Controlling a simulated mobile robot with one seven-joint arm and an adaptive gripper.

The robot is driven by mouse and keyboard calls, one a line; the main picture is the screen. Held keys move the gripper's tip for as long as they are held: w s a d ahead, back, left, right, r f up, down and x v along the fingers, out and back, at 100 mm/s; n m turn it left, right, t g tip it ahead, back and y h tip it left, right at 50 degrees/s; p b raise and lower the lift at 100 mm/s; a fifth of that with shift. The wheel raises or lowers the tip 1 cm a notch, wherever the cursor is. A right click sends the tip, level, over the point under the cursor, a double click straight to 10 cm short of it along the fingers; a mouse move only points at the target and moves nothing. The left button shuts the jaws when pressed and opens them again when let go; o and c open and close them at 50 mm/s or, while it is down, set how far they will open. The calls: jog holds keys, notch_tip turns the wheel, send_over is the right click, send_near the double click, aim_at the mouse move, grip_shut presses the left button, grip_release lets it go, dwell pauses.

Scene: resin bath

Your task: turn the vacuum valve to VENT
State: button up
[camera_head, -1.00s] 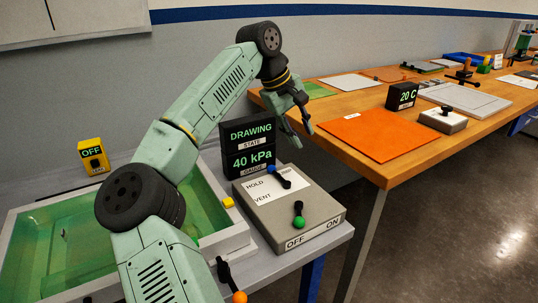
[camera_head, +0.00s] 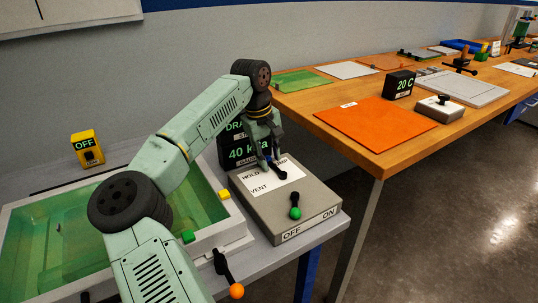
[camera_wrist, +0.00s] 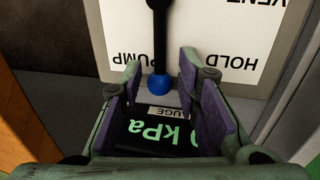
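The vacuum valve is a black lever (camera_wrist: 159,35) with a blue knob (camera_wrist: 158,84), on a white label plate marked HOLD, VENT and PUMP. In the head view, the black lever (camera_head: 281,174) shows on the grey box (camera_head: 300,205), and its blue knob is hidden by my gripper. In the wrist view, the lever points towards my gripper, with the knob close beside the PUMP lettering. My gripper (camera_head: 270,165) is open. In the wrist view, its fingertips (camera_wrist: 160,68) stand either side of the knob, with gaps; contact is not visible.
A green-knobbed lever (camera_head: 295,205) stands near the OFF/ON edge. A dark display (camera_head: 236,152) reading 40 kPa stands behind the box, partly covered by my gripper. A green bath (camera_head: 50,240) is at left. An orange-knobbed lever (camera_head: 228,273) is in front. A wooden bench (camera_head: 365,155) is at right.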

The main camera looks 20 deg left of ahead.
jog(key=shift+f, duration=0.1)
jog(key=shift+c, duration=0.5)
grip_shut()
